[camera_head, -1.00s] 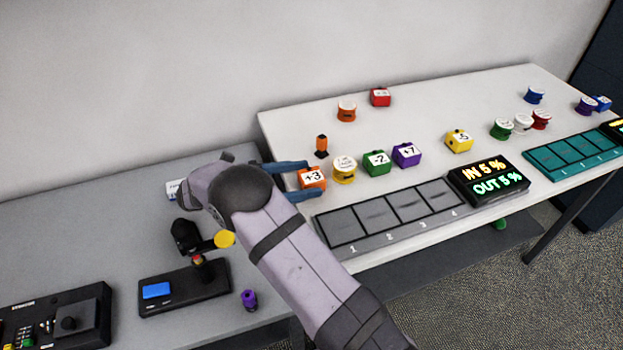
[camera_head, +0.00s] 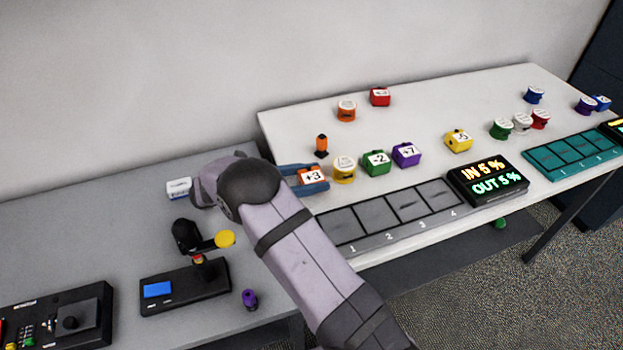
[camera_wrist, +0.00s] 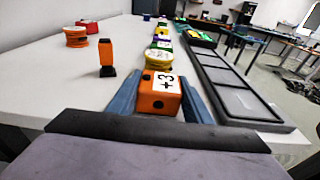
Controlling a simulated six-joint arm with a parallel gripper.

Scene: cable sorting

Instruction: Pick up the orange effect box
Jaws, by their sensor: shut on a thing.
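The orange effect box (camera_head: 312,176) is a small cube with a white "+3" label.
A yellow round spool (camera_head: 344,170) stands just right of the box, followed by a green "-2" box (camera_head: 377,163) and a purple "+7" box (camera_head: 406,154). A small orange-black piece (camera_head: 321,146) stands behind. The four-slot tray (camera_head: 375,220) lies in front.

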